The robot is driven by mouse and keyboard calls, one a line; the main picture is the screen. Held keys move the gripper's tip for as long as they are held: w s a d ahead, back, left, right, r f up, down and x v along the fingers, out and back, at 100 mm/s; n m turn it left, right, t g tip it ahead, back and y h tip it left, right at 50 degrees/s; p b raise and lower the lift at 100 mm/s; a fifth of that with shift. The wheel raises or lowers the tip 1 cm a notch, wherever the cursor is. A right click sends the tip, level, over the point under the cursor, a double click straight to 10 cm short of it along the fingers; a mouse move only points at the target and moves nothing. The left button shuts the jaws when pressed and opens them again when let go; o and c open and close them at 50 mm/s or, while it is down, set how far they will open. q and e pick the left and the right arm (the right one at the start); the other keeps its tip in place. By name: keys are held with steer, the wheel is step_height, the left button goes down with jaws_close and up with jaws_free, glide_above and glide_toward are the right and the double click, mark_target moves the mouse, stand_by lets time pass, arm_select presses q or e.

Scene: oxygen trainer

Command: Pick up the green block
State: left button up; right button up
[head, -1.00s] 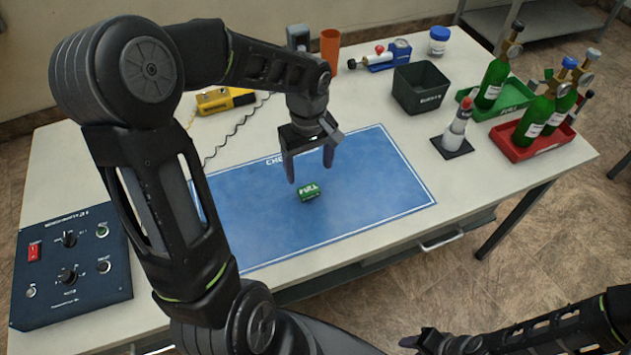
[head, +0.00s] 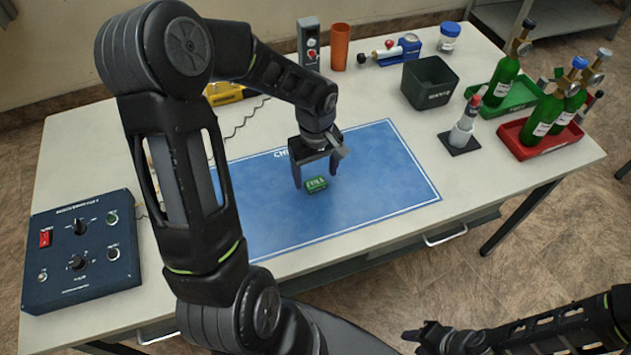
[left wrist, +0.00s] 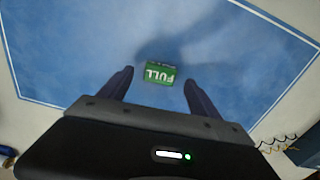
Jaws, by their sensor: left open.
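The green block (head: 317,185), marked FULL, lies on the blue mat (head: 390,190). My left gripper (head: 315,177) points down, open, with its fingers close above the block. In the left wrist view, the green block (left wrist: 160,73) shows between and slightly beyond the fingertips of the open left gripper (left wrist: 158,76), with a gap on each side. Whether the fingertips reach down to the block's height is hard to tell. My right gripper (head: 420,338) is at the bottom edge, away from the table; its jaw state is unclear.
A black bin (head: 428,84), a red tray (head: 560,143) and a green tray (head: 520,97) with green bottles stand at the right. A dark control box (head: 82,250) sits at the left. An orange cup (head: 340,47) stands at the back. The mat around the block is clear.

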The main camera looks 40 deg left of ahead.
mark_target(315, 185)
arm_select(q)
steer(key=shift+f, duration=1.3)
steer(key=shift+c, duration=0.2)
steer(key=c, duration=1.4)
